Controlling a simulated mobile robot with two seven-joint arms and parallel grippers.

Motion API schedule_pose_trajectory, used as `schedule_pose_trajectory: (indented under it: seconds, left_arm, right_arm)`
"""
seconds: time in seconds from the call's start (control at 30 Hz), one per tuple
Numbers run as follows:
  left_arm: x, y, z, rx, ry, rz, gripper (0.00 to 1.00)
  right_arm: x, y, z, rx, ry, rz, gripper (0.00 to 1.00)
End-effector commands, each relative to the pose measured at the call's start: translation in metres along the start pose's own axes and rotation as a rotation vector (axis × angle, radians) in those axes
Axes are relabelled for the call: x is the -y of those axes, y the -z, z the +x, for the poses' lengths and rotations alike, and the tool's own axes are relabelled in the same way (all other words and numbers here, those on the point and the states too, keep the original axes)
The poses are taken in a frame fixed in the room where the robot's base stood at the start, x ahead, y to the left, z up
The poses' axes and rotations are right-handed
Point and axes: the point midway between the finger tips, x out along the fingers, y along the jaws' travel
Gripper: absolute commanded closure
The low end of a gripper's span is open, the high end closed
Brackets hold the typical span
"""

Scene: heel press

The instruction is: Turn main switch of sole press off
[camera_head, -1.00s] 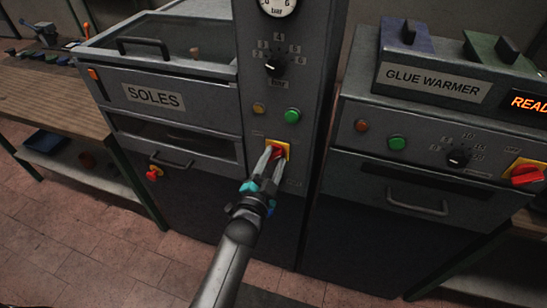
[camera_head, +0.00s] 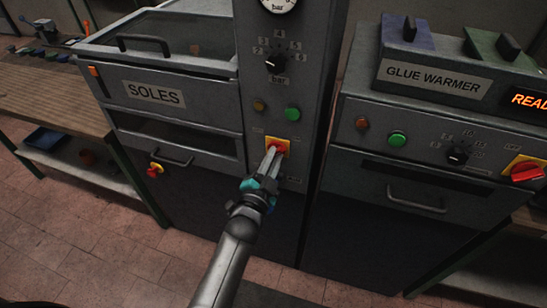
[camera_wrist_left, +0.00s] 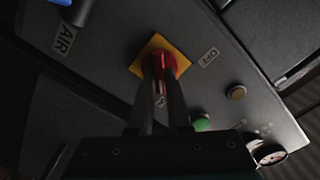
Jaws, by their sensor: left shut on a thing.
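The main switch is a red knob (camera_head: 277,148) on a yellow plate (camera_head: 288,141), low on the grey front column of the sole press (camera_head: 262,190). My left gripper (camera_head: 273,157) reaches it from below, with its two fingers closed around the red knob. In the left wrist view the knob (camera_wrist_left: 168,60) shows between the fingertips, in front of the yellow plate (camera_wrist_left: 150,50). An OFF label (camera_wrist_left: 208,57) is beside the plate. The fingers cover part of the knob, so its exact angle is hard to tell. My right gripper is not in view.
Above the switch are an amber button (camera_head: 259,105), a green button (camera_head: 292,113) and a black dial (camera_head: 274,64). The glue warmer (camera_head: 432,85) stands to the right with its own red switch (camera_head: 526,172). A red emergency knob (camera_head: 153,170) is at left.

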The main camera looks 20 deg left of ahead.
Motion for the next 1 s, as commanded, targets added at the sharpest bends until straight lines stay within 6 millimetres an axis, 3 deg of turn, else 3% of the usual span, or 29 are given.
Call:
schedule_pose_trajectory:
  seconds: [0.37, 1.0]
  left_arm:
    - [0.002, 0.001, 0.000, 0.000, 0.000, -0.131, 1.00]
    - [0.004, -0.001, 0.001, 0.000, 0.000, -0.716, 1.00]
  right_arm:
    - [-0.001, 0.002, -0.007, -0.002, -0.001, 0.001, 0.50]
    - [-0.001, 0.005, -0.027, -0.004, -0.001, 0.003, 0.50]
